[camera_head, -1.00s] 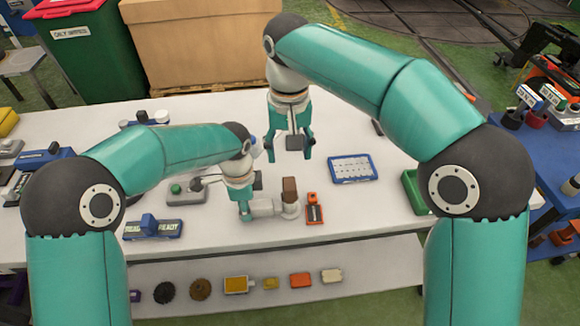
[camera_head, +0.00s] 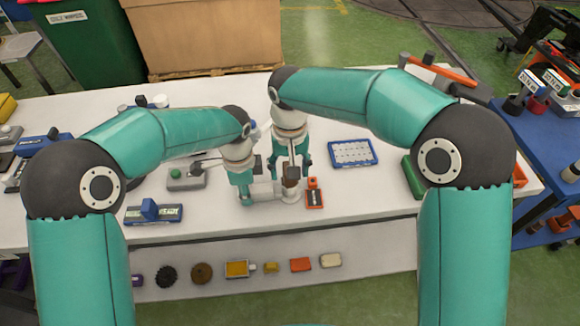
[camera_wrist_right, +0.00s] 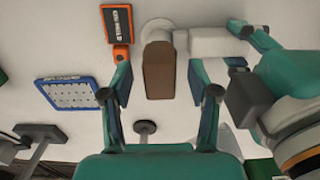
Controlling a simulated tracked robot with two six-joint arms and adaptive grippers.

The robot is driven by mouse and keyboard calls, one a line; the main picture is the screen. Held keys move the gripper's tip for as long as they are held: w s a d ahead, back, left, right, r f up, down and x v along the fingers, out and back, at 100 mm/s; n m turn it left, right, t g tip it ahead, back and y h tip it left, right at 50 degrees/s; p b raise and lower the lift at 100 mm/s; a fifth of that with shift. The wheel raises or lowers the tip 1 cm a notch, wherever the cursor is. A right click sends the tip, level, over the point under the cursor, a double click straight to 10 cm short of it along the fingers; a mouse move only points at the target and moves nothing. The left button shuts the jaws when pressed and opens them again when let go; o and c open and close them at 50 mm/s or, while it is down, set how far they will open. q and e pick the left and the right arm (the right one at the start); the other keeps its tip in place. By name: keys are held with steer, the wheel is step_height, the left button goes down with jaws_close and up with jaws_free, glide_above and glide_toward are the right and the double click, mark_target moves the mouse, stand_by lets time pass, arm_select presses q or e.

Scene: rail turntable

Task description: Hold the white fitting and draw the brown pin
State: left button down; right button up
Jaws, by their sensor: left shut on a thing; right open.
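The white fitting (camera_head: 265,193) lies on the white table near its front edge, and my left gripper (camera_head: 245,192) is shut on its left end.
A blue-framed tray (camera_head: 352,153) lies farther right. A shelf below holds several small parts.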

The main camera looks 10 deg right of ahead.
jaws_close()
steer(key=c, duration=0.7)
jaws_free()
jaws_close()
steer(key=shift+r, duration=0.1)
steer(key=shift+r, duration=0.7)
steer(key=shift+r, duration=2.95)
steer(key=shift+r, duration=0.1)
steer(key=shift+r, duration=2.4)
